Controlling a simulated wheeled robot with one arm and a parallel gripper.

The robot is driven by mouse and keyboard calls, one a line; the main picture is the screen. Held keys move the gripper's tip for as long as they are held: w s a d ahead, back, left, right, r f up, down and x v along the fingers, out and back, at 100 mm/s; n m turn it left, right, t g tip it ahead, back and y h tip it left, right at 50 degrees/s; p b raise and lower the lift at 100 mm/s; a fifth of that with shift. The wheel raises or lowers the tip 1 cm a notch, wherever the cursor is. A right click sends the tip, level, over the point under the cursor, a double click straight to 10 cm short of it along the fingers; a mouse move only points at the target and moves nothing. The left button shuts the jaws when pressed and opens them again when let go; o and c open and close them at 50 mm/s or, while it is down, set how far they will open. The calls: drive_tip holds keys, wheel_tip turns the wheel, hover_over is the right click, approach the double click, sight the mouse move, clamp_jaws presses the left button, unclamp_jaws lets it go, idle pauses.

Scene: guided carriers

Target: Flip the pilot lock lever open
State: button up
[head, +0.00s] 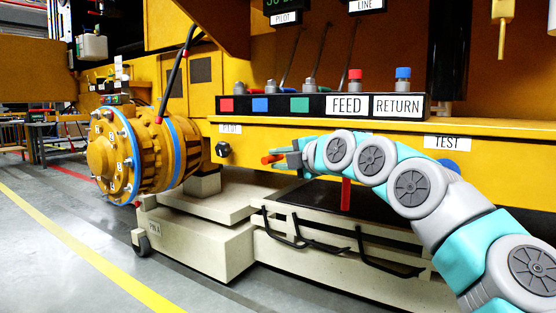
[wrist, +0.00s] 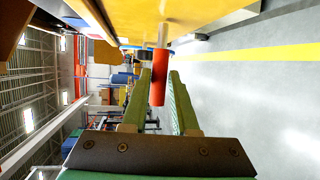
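A red lever (wrist: 159,78) sticks out from the yellow machine side and stands between the two green fingers of my gripper (wrist: 158,73) in the wrist view. The fingers are apart, one on each side of it; the lever looks close to the left finger, and I cannot tell whether they touch. The lever's base is hidden in the head view.
A black knob (head: 223,149) sits under the PILOT label. Another red bar (head: 346,194) hangs below my arm. A yellow flanged drum (head: 135,155) stands left, and a pale wheeled cart (head: 205,245) is below. The button panel (head: 320,105) is above my gripper.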

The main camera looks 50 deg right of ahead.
drive_tip(key=shift+o, duration=0.7)
drive_tip(key=shift+s, duration=0.15)
drive_tip(key=v, duration=0.7)
drive_tip(key=shift+s+b, duration=0.35)
drive_tip(key=shift+b, duration=0.1)
drive_tip(key=shift+r, duration=0.15)
